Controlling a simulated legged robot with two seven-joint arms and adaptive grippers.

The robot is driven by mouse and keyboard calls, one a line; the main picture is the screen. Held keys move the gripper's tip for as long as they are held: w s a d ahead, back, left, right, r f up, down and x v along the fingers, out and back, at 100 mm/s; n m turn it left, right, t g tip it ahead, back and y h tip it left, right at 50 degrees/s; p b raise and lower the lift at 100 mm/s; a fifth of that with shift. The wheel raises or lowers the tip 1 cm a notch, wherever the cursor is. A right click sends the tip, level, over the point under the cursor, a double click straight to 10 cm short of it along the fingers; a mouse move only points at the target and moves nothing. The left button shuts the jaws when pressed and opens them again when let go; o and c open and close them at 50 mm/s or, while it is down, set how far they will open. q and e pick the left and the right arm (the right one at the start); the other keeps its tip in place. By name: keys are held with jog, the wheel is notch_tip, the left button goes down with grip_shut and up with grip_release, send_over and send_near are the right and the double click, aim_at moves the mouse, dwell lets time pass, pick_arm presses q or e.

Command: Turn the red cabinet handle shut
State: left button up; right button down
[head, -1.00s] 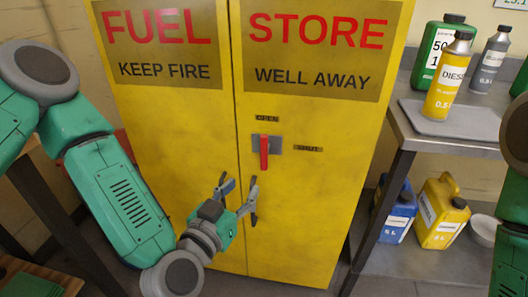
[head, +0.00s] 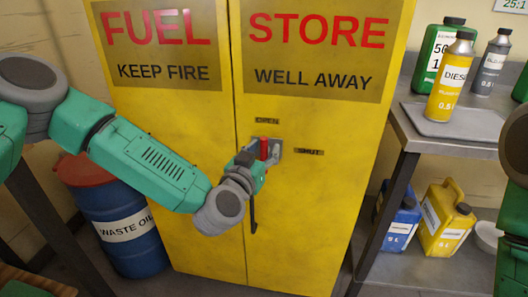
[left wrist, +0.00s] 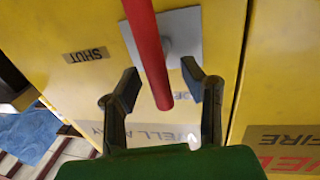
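The red handle (head: 263,149) sits on a grey plate (head: 275,147) on the yellow cabinet's right door. It stands roughly upright; the gripper hides its lower part in the head view. The OPEN label (head: 267,120) is above the plate and the SHUT label (head: 308,151) to its right. My left gripper (head: 258,165) is at the handle. In the left wrist view the handle (left wrist: 148,50) lies between the two spread fingers of that gripper (left wrist: 165,85), with a gap on both sides. My right gripper is out of view.
A blue waste oil drum (head: 122,232) stands left of the cabinet. At the right, a metal shelf (head: 445,146) holds a yellow diesel bottle (head: 449,82) on a grey tray (head: 424,121). Blue (head: 398,222) and yellow (head: 438,225) cans stand below.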

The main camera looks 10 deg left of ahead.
pick_arm(q)
jog(key=shift+w, duration=0.1)
grip_shut()
jog(key=shift+n, duration=0.3)
jog(key=n, duration=0.2)
jog(key=n+t+b, duration=0.1)
jog(key=n, duration=0.1)
jog(key=shift+a+f, duration=0.2)
jog(key=shift+a, duration=0.2)
jog(key=n, duration=0.1)
jog(key=n+b, duration=0.1)
jog(key=n, duration=0.1)
jog(key=n+y, duration=0.1)
jog(key=n, duration=0.1)
jog(key=shift+a+f+t, duration=0.3)
jog(key=shift+a+t, duration=0.05)
jog(key=shift+t, duration=0.05)
jog(key=shift+a+f+n+t+y+b, duration=0.2)
jog(key=shift+n+y+b, duration=0.3)
jog(key=shift+n, duration=1.25)
jog(key=shift+f+n+t+y+b, duration=0.1)
jog(key=shift+f+n+y+b, duration=0.3)
jog(key=shift+n, duration=1.3)
jog(key=shift+a+f+n+t+y+b, duration=0.15)
jog(key=shift+n+y+b, duration=0.4)
jog(key=shift+n, duration=1.5)
